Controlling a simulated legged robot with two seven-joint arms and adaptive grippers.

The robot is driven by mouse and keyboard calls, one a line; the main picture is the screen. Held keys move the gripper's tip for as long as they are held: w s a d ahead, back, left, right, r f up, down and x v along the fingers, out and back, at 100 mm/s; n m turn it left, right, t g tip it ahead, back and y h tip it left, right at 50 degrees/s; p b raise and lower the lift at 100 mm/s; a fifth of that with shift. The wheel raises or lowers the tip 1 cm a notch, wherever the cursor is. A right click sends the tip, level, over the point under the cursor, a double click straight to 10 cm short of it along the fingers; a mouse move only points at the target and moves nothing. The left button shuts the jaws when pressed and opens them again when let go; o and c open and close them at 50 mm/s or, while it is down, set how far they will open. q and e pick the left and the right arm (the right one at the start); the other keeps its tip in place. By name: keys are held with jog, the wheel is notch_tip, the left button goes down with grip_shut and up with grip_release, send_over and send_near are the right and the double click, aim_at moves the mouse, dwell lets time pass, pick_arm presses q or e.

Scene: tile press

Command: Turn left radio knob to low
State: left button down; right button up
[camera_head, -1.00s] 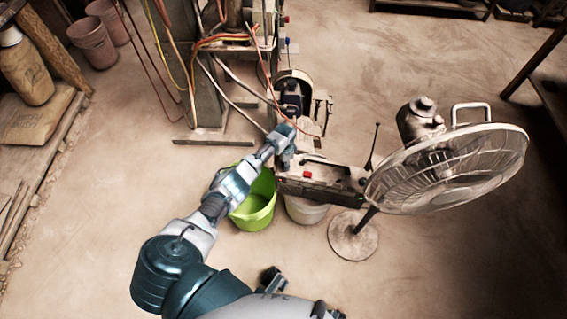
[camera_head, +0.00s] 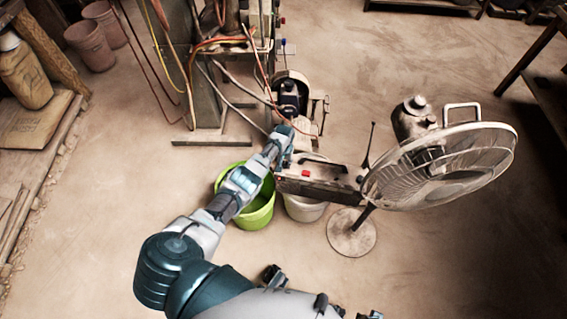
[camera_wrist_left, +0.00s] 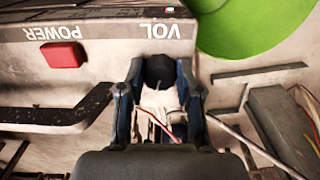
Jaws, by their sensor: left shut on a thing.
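The radio (camera_head: 335,188) is a dusty beige box with a red power button (camera_head: 306,173) and an antenna, in the middle of the head view. In the left wrist view its panel (camera_wrist_left: 105,52) reads POWER and VOL upside down, with the red button (camera_wrist_left: 62,55) at left. The left knob (camera_wrist_left: 160,71) is dark and sits beside the VOL label. My left gripper (camera_wrist_left: 158,78) is shut on this knob, one finger on each side. In the head view the left gripper (camera_head: 284,150) is at the radio's left end; the knob is hidden there.
A fan (camera_head: 440,165) stands close right of the radio. A green bucket (camera_head: 258,212) and a grey bucket (camera_head: 304,208) are below it. A machine with hanging cables (camera_head: 225,75) stands behind. The floor at right front is clear.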

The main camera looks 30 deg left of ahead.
aim_at(284, 163)
pick_arm(q)
jog(key=shift+n, duration=1.4)
pick_arm(e)
jog(key=shift+s+f, duration=0.1)
jog(key=shift+f, duration=0.4)
pick_arm(q)
jog(key=c, duration=0.8)
grip_release()
jog(key=shift+f, duration=0.1)
jog(key=shift+o, duration=0.2)
jog(key=shift+w+r, duration=0.1)
jog(key=shift+r, duration=0.7)
notch_tip(284, 163, up, 10)
jog(key=shift+r, duration=0.15)
pick_arm(e)
jog(key=shift+r, duration=0.1)
